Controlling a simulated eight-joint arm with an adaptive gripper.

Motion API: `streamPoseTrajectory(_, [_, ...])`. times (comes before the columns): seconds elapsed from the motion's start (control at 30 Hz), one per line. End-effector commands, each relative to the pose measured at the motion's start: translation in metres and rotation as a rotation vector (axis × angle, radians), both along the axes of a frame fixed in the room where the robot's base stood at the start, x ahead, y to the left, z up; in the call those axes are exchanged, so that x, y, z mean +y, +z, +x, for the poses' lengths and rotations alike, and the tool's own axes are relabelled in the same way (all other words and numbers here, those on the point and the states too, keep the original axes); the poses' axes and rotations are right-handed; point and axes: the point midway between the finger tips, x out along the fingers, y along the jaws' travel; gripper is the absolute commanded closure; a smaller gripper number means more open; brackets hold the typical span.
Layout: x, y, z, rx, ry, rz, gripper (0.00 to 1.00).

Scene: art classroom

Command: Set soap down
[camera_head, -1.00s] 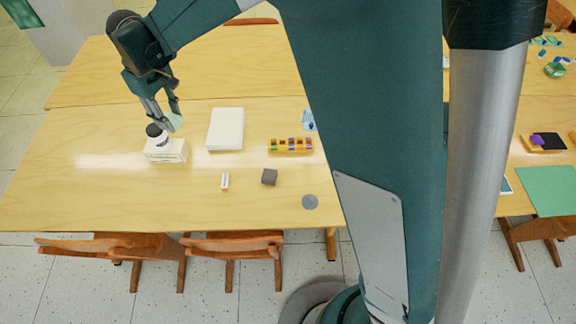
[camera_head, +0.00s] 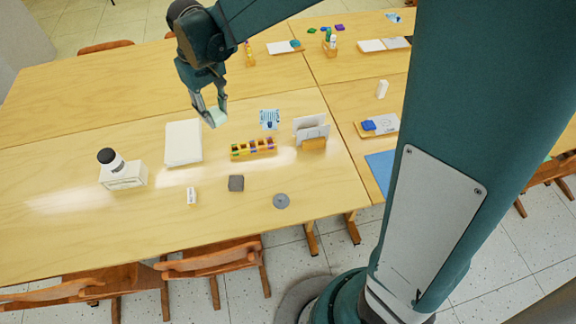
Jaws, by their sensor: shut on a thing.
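My gripper (camera_head: 211,116) is in the upper middle of the view, pointing down over the wooden table (camera_head: 60,215). It is shut on a pale green soap (camera_head: 217,116), which shows at the fingertips. The soap is right of a white rectangular block or pad (camera_head: 183,143) and above a row of coloured blocks in the picture. It appears held above the tabletop, though the exact height is hard to tell. The fingers hide part of the soap.
A yellow multicoloured tray (camera_head: 253,148), a blue card (camera_head: 269,119), a card holder (camera_head: 313,142), a grey block (camera_head: 236,183), a grey disc (camera_head: 281,201) and an eraser-like item (camera_head: 191,196) lie nearby. The far left tabletop is clear.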

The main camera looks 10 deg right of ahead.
Motion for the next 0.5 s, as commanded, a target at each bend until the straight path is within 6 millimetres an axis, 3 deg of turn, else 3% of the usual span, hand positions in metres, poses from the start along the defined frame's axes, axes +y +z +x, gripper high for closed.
streamPoseTrajectory(0.1, [-0.034,-0.003,-0.005,0.0,-0.071,0.0,0.85])
streamPoseTrajectory(0.5, [-0.134,-0.01,-0.033,0.001,-0.301,0.001,0.85])
